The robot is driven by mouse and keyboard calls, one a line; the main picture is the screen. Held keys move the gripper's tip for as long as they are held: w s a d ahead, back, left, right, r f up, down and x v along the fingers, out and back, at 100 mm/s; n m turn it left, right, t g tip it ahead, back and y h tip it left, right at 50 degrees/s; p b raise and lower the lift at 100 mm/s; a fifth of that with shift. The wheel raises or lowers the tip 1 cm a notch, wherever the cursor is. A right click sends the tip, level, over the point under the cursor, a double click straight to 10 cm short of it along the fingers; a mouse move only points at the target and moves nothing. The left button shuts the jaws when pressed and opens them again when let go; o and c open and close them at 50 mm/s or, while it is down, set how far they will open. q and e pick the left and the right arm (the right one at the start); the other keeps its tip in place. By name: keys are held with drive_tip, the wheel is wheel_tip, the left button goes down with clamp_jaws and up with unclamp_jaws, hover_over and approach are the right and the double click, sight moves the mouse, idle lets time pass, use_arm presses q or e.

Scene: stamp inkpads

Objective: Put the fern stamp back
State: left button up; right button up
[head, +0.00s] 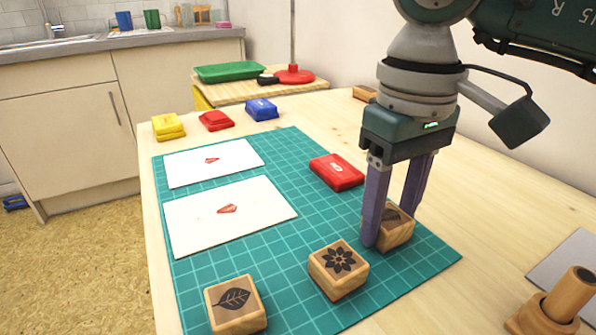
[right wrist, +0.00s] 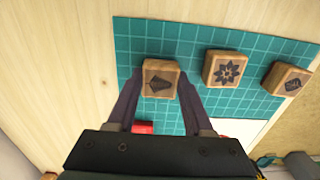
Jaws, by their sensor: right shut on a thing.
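My right gripper (head: 393,232) is shut on a wooden block stamp (head: 397,233) at the right side of the green cutting mat (head: 430,262). The stamp's top carries a dark pointed fan-like mark, clearest in the right wrist view (right wrist: 160,78), which I take for the fern. The gripper (right wrist: 158,95) has one finger on each side of it. The stamp is at mat level; I cannot tell whether it touches. A flower stamp (head: 338,270) and a leaf stamp (head: 236,305) stand on the mat to its left. My left gripper is not in view.
A red inkpad (head: 337,172) lies on the mat behind the gripper. Two white cards (head: 190,220) with red prints lie left. Yellow (head: 168,126), red (head: 216,120) and blue (head: 262,109) pads stand behind the mat. A wooden-handled object (head: 557,303) stands at lower right.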

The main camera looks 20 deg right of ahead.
sight(390, 217)
drive_tip(key=shift+f, duration=0.2)
drive_tip(key=shift+f, duration=0.1)
drive_tip(key=o, duration=1.1)
drive_tip(key=shift+r, duration=0.3)
drive_tip(key=shift+r+p, duration=1.15)
drive_tip(key=shift+r, duration=4.7)
